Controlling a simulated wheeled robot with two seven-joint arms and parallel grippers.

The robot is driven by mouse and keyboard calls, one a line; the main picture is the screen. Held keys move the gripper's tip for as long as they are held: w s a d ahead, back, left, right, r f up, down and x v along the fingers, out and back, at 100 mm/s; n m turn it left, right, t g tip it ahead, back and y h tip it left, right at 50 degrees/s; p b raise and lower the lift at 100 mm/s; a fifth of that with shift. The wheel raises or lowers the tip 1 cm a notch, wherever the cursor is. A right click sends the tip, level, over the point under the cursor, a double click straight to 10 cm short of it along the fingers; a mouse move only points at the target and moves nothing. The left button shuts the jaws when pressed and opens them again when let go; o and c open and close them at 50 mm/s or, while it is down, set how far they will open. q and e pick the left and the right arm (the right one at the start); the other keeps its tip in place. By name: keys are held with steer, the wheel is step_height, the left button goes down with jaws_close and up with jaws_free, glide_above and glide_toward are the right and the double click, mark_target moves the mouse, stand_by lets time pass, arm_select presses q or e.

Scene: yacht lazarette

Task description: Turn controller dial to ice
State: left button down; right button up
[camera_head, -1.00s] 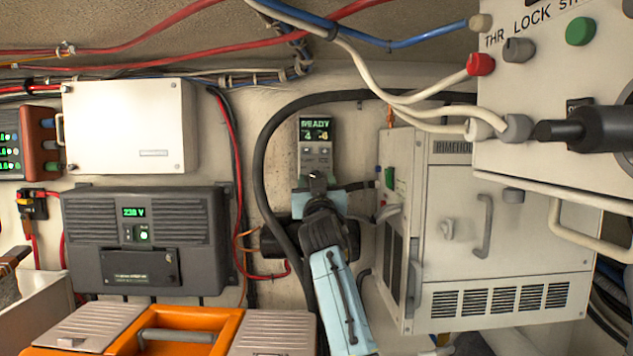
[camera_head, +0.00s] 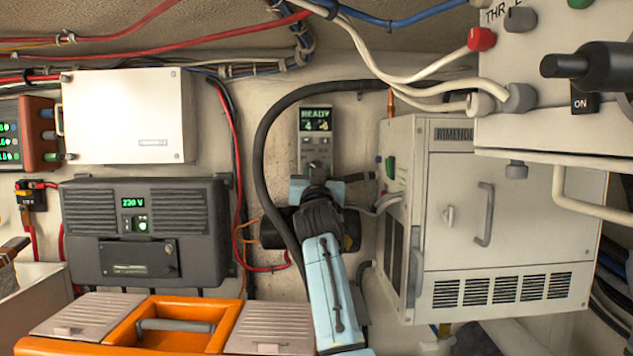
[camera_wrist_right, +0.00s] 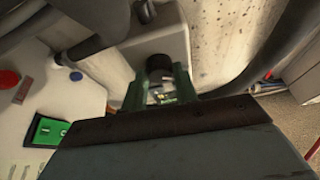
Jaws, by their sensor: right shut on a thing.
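The controller (camera_head: 316,140) is a narrow grey panel on the back wall with a lit green READY display (camera_head: 316,120) and small buttons below it. My right gripper (camera_head: 317,176) is at the panel's lower end, where the dial is mostly hidden behind it in the head view. In the right wrist view, the fingers of the right gripper (camera_wrist_right: 160,88) are shut on the dark round dial (camera_wrist_right: 158,64), which stands out from the grey panel (camera_wrist_right: 157,35). The dial's marking and setting cannot be read. My left gripper is not in view.
A thick black hose (camera_head: 262,150) arches around the controller. A white RIMEHOLD-type cabinet (camera_head: 465,235) stands close on its right. A dark inverter box (camera_head: 145,228) and an orange toolbox (camera_head: 225,325) lie to the left. A white switch box (camera_head: 560,135) overhangs at upper right.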

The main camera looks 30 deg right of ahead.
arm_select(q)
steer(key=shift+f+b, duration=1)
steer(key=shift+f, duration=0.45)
arm_select(e)
steer(key=shift+w+a+r+m+g+h, duration=0.15)
steer(key=shift+m+g+h, duration=0.3)
steer(key=shift+m+g, duration=1.95)
steer(key=shift+a+r+m+g+h, duration=0.15)
steer(key=shift+m+g+h, duration=0.2)
steer(key=shift+m, duration=4.1)
steer(key=shift+w+a+r+m+g+h, duration=0.15)
steer(key=shift+m+g+h, duration=0.75)
steer(key=shift+m, duration=2.55)
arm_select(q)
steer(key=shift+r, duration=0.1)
arm_select(e)
steer(key=shift+g+y, duration=0.4)
steer(key=shift+g, duration=0.05)
steer(key=o, duration=1)
steer(key=shift+d, duration=0.1)
steer(key=shift+s, duration=0.1)
